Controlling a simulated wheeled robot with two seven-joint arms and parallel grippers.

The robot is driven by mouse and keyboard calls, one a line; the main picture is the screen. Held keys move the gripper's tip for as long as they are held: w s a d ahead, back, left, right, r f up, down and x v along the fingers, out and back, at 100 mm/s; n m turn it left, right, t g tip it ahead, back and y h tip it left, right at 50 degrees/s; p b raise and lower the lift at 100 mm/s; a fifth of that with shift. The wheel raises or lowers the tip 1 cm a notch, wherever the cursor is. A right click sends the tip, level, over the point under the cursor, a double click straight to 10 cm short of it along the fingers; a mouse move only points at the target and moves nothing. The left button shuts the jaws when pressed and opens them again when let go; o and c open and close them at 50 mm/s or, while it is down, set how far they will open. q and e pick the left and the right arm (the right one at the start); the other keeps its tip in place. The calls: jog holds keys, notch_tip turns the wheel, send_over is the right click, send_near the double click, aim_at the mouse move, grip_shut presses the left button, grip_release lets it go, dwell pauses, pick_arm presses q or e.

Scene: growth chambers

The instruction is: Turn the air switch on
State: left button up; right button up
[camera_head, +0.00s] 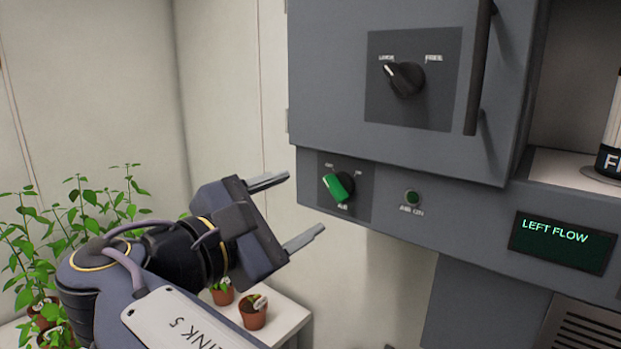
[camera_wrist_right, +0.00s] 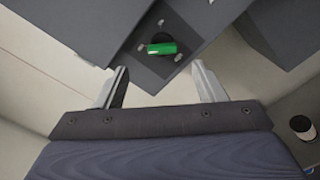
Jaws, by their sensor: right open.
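The air switch is a green rotary knob (camera_head: 338,187) on a dark plate low on the grey chamber front. Its pointer tilts to the upper left, toward the left one of two small marks. In the wrist view the green knob (camera_wrist_right: 162,48) sits ahead, between and beyond the fingertips. A round dark green lamp (camera_head: 412,197) labelled "AIR ON" is to its right and looks unlit. My right gripper (camera_head: 305,203) is open and empty, just left of the knob and apart from it; its two fingers (camera_wrist_right: 160,68) show spread in the wrist view. My left gripper is not in view.
A black lock knob (camera_head: 404,79) and a vertical door handle (camera_head: 481,65) are above the switch. A "LEFT FLOW" display (camera_head: 562,242) is at the right. Potted plants (camera_head: 253,312) stand on a white surface below my arm. The wall behind is bare.

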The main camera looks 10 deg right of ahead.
aim_at(333, 190)
jog(key=p+x, duration=0.1)
jog(key=x, duration=0.6)
jog(key=shift+d+p, duration=0.3)
jog(key=shift+d, duration=0.1)
jog(key=c, duration=1)
jog(key=shift+f, duration=0.1)
